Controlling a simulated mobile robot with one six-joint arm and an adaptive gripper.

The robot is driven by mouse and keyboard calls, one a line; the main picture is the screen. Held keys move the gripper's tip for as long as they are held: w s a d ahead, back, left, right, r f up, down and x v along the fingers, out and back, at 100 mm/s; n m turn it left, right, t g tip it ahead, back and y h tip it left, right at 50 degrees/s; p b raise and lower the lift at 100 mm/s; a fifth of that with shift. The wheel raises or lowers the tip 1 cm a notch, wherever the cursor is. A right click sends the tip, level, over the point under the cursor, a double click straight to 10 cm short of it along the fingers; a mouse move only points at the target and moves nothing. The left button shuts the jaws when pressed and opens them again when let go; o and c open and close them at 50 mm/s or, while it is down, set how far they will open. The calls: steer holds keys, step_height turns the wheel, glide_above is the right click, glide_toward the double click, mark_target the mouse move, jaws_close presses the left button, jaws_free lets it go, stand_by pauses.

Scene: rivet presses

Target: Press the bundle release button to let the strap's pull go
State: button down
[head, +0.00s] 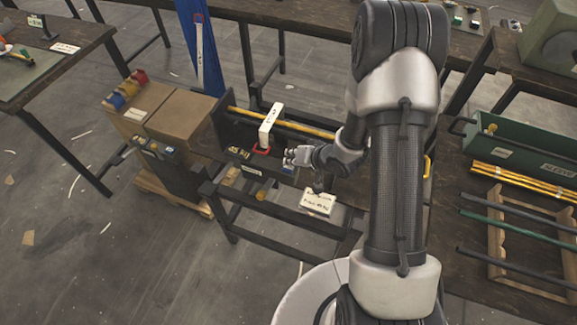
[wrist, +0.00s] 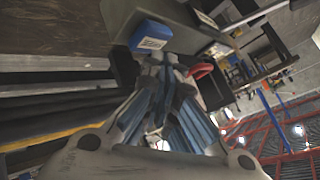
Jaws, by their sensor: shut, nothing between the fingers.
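My gripper (head: 296,157) reaches left over the front of the dark bench in the head view, its fingers together and empty. It also shows in the wrist view (wrist: 170,62), with its tips close to a blue block with a white label (wrist: 150,38). I cannot tell whether they touch. The blue block also shows partly behind my gripper in the head view (head: 287,168). No button face can be made out. A white strap or bracket (head: 270,121) crosses a bundle of yellow rods (head: 307,128). A red loop (head: 261,151) sits below it and also shows in the wrist view (wrist: 201,70).
Cardboard boxes (head: 180,118) stand on the left. A green bin (head: 525,148) and a wooden rack with rods (head: 525,230) are on the right. The floor at left is mostly open.

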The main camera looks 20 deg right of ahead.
steer(key=shift+f, duration=0.2)
steer(key=shift+f+b, duration=0.4)
steer(key=shift+f, duration=0.15)
stand_by(0.6)
stand_by(0.3)
steer(key=shift+r+p, duration=1)
step_height(320, 180, up, 5)
steer(key=p, duration=0.4)
steer(key=shift+p, duration=0.35)
